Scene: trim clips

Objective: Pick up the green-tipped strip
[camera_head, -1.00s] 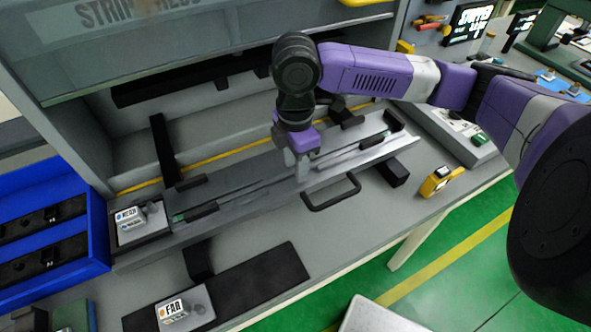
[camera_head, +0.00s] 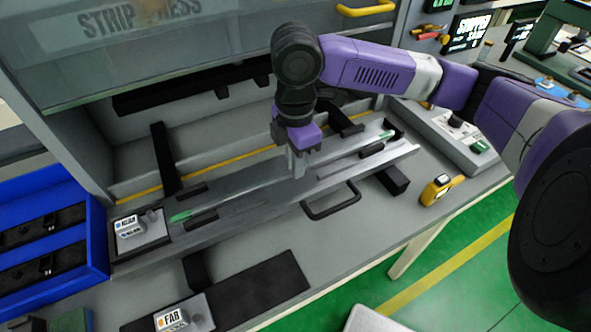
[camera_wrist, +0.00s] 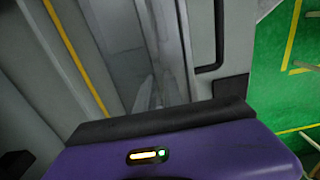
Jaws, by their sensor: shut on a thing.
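The green-tipped strip (camera_head: 181,216) is long, thin and grey, with one green end at the left and another green end (camera_head: 386,134) at the right. It lies along the line of the long metal channel fixture (camera_head: 330,183) on the bench and looks slightly raised above it. My gripper (camera_head: 298,170) points down over the middle of the fixture and is shut on the strip between its ends. In the wrist view the fingers (camera_wrist: 155,95) are dim, and the strip between them is hard to make out.
A black handle (camera_head: 332,204) sticks out at the fixture's front. A blue tray (camera_head: 100,235) stands at the left, beside a labelled block (camera_head: 140,232). A yellow device (camera_head: 440,188) sits on the bench at right. The press hood (camera_head: 200,50) hangs above and behind.

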